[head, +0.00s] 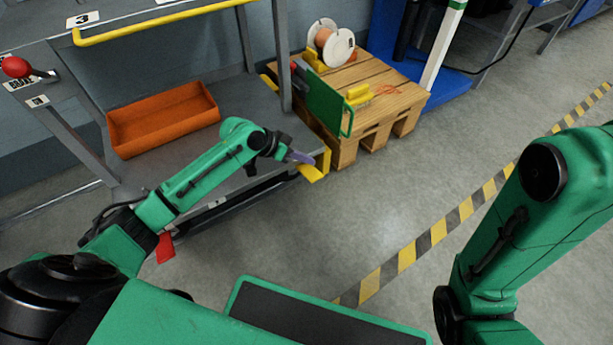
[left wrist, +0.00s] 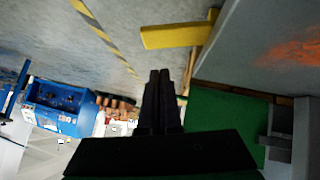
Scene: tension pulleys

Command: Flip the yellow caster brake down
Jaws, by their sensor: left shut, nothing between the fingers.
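The yellow caster brake (head: 312,174) is a flat yellow flap at the lower right corner of the grey cart, and it sticks out from the corner. In the left wrist view the yellow flap (left wrist: 172,37) lies ahead of the fingertips, slightly right of centre. My left gripper (head: 301,157) is close to the flap, just above and left of it in the head view. In the left wrist view its dark fingers (left wrist: 160,78) are together and empty, with a visible gap to the flap. My right arm shows at the right, but its gripper is outside the view.
The cart's lower shelf holds an orange bin (head: 165,125). A red pedal (head: 165,247) sits low at the cart's near end. Floor to the right is clear.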

